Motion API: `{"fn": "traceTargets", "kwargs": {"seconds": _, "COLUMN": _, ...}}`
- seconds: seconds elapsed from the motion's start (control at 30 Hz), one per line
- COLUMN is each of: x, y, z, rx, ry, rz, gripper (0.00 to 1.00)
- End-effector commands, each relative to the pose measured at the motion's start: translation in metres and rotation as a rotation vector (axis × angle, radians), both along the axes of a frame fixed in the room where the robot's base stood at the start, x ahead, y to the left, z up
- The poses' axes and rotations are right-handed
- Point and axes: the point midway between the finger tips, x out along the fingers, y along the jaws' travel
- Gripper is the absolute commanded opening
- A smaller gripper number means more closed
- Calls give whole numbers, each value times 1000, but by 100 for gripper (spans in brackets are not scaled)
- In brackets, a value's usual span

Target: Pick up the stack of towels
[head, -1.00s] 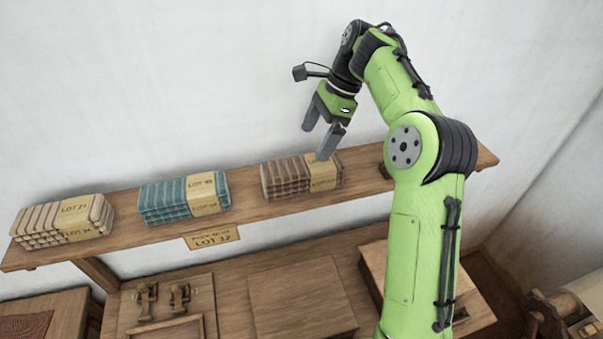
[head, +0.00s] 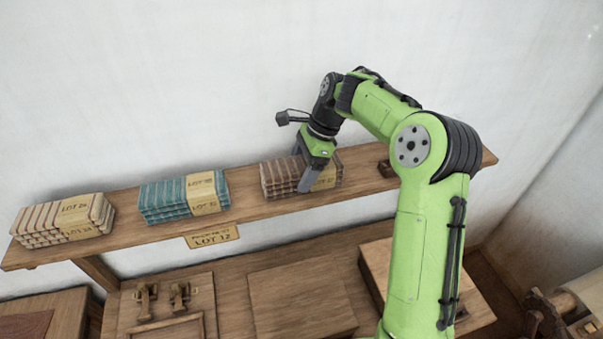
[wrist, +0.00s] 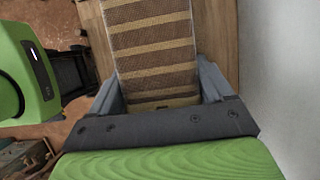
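A stack of brown striped towels (head: 277,177) with a tan paper band lies on the wooden shelf, the rightmost of three stacks. My gripper (head: 310,174) is down at this stack, pointing downward, with its near finger in front of the stack's front side and hiding part of the band. In the wrist view the striped top of the stack (wrist: 155,45) lies between the two open fingers, one along each side. I cannot tell whether the fingers touch it. The far finger is mostly hidden in the head view.
A teal stack (head: 176,197) and a cream-brown stack (head: 62,221) lie further left on the shelf (head: 120,235). A LOT 12 sign (head: 212,238) hangs on its front edge. A small dark wooden item (head: 386,169) is right of my gripper. The wall (head: 150,80) stands close behind.

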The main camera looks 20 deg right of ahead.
Motion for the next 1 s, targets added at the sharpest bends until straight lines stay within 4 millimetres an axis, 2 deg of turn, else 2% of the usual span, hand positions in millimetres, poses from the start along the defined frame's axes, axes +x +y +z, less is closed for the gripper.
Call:
{"fn": "traceTargets", "kwargs": {"seconds": 0.03, "x": 0, "y": 0, "z": 0, "rx": 0, "ry": 0, "rz": 0, "gripper": 66}}
{"fn": "traceTargets", "kwargs": {"seconds": 0.17, "x": 0, "y": 0, "z": 0, "rx": 0, "ry": 0, "rz": 0, "gripper": 46}}
{"fn": "traceTargets", "kwargs": {"seconds": 0.43, "x": 1, "y": 0, "z": 6, "rx": 0, "ry": -3, "rz": 0, "gripper": 45}}
{"fn": "traceTargets", "kwargs": {"seconds": 0.53, "x": 1, "y": 0, "z": 24, "rx": 0, "ry": -6, "rz": 0, "gripper": 45}}
{"fn": "traceTargets", "kwargs": {"seconds": 0.7, "x": 2, "y": 1, "z": 69, "rx": 0, "ry": -6, "rz": 0, "gripper": 45}}
{"fn": "traceTargets", "kwargs": {"seconds": 0.8, "x": 1, "y": 1, "z": 88, "rx": 1, "ry": -4, "rz": 0, "gripper": 45}}
{"fn": "traceTargets", "kwargs": {"seconds": 1.0, "x": 0, "y": 0, "z": 101, "rx": 1, "ry": 0, "rz": 0, "gripper": 45}}
